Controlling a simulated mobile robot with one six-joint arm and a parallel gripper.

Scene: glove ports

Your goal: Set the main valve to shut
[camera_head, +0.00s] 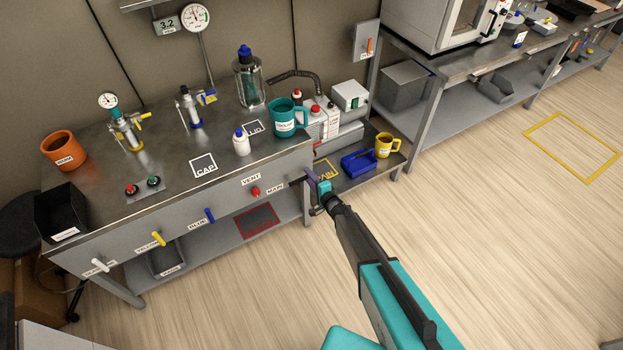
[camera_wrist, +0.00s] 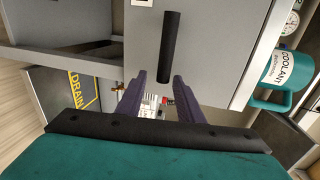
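The main valve's black bar handle (camera_head: 296,182) is on the front panel of the left bench, right of the MAIN label (camera_head: 275,190). In the wrist view the handle (camera_wrist: 170,48) is a long black bar, with its near end close to the gap between my fingertips. My gripper (camera_head: 314,180) is at the bench's right front corner, beside the handle. Its two purple fingers (camera_wrist: 160,82) are apart with nothing visibly held between them. I cannot tell whether a finger touches the handle.
The red vent knob (camera_head: 255,191), blue lever (camera_head: 209,215) and yellow lever (camera_head: 158,238) are on the same panel. A teal coolant mug (camera_head: 287,117) stands near the bench edge above. A lower shelf with a blue tray (camera_head: 358,163) and yellow mug (camera_head: 384,145) is to the right.

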